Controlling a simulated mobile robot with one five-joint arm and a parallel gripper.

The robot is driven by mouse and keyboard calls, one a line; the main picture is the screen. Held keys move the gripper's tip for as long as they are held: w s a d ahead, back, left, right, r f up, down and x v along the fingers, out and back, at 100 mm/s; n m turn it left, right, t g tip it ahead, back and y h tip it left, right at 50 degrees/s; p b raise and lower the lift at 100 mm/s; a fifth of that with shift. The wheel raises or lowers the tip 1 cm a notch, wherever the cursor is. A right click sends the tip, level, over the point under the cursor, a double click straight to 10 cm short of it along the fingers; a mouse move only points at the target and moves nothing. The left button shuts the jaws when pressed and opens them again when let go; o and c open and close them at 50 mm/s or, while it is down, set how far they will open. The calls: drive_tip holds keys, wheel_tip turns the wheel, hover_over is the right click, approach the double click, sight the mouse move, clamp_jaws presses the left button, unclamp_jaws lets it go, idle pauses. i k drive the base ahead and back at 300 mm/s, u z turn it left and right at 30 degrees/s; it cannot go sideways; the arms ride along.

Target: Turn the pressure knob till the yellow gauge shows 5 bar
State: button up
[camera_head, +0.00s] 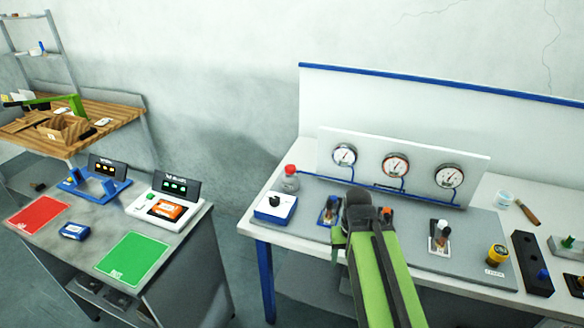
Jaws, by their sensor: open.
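Three round gauges stand on a white back panel: a left gauge (345,155), a middle gauge (395,166) with a reddish rim, and a right gauge (449,176). None is clearly yellow, and their needle readings are too small to read. A white and blue box with a black knob (278,200) sits at the bench's left end; I cannot tell if it is the pressure knob. Blue, orange and white-based valves (439,238) stand below the gauges. My gripper (358,203) is open in front of the panel, right of the blue valve (328,210), partly covering the orange valve (388,214).
A red-capped bottle (290,178) stands behind the knob box. A separate grey table (85,235) with red and green mats is at left, with a floor gap between.

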sight(290, 169)
drive_tip(key=k, duration=1.3)
drive_tip(key=z, duration=0.25)
drive_tip(key=i, duration=1.9)
drive_tip(key=u, duration=0.75)
